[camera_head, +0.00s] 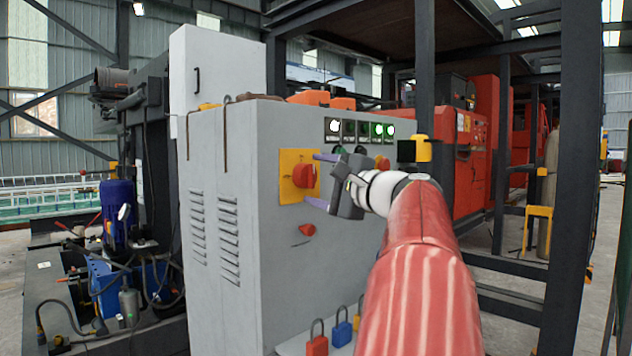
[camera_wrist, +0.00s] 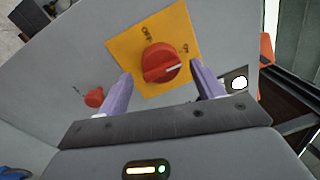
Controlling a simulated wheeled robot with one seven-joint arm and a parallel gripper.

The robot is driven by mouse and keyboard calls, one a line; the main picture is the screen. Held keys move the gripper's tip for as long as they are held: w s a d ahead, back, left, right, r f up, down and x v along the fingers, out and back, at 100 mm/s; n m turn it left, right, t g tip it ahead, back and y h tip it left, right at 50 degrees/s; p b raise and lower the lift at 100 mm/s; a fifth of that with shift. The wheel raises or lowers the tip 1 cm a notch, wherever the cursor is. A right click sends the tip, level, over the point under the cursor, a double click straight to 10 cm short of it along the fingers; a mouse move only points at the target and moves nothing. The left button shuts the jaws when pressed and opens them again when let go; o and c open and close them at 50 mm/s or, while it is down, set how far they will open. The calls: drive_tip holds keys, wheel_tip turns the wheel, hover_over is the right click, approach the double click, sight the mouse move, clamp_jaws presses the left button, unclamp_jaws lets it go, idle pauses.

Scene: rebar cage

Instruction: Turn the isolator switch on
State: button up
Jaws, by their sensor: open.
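The isolator switch is a red rotary knob (camera_head: 304,176) on a yellow square plate (camera_head: 287,189) on the grey cabinet's front. In the wrist view the knob (camera_wrist: 163,63) shows a white pointer line aimed toward the marking at the right of the yellow plate (camera_wrist: 128,50). In the wrist view the fingers (camera_wrist: 160,80) stand to either side of the knob's lower part. I cannot tell whether they touch it.
The grey cabinet (camera_head: 245,290) carries a smaller red handle (camera_head: 303,230) below the plate and lit indicators (camera_head: 378,129) at upper right. A dark steel post (camera_head: 573,180) stands to the right.

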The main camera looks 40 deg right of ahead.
drive_tip(key=s, duration=0.6)
drive_tip(key=shift+s+d+f+b, duration=0.2)
drive_tip(key=shift+s+f+b, duration=0.05)
drive_tip(key=shift+f+b, duration=0.1)
